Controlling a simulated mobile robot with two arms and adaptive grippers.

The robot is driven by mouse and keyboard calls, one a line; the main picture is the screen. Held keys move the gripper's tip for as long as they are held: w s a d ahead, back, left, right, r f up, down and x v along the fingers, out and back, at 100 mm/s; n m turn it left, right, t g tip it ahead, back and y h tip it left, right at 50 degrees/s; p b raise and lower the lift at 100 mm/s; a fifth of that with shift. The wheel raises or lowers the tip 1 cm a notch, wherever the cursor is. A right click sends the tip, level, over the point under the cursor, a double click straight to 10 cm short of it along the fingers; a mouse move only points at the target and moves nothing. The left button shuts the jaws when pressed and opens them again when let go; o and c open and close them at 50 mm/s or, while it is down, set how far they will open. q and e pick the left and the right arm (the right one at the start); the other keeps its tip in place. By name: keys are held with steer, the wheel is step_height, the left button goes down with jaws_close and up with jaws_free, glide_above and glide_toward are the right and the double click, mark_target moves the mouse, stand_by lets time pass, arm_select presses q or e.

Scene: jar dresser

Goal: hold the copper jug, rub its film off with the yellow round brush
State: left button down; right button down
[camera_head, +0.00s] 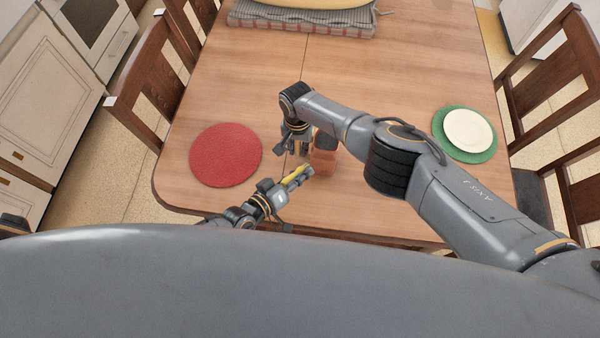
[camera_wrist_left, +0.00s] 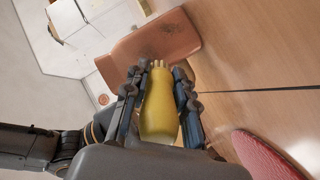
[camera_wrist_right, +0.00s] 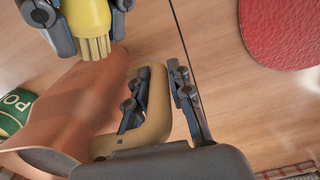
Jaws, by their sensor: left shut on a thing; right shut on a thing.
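The copper jug (camera_head: 322,162) is held just above or on the wooden table, tilted in the right wrist view (camera_wrist_right: 78,105). My right gripper (camera_head: 300,148) is shut on its tan handle (camera_wrist_right: 158,120). A dark film patch shows on the jug's wall in the left wrist view (camera_wrist_left: 180,27). My left gripper (camera_head: 280,192) is shut on the yellow round brush (camera_head: 297,176). The brush's pale bristles (camera_wrist_right: 97,47) point at the jug and are very close to its wall; I cannot tell whether they touch. The jug's far side is hidden.
A red round mat (camera_head: 226,155) lies left of the jug. A white plate (camera_head: 468,130) on a green mat (camera_head: 440,121) is at the right. A striped cloth (camera_head: 300,24) lies at the back. A green lettered item (camera_wrist_right: 12,112) stands beyond the jug. Chairs flank the table.

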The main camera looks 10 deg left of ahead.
arm_select(q)
steer(key=shift+w, duration=0.55)
steer(key=shift+d, duration=0.15)
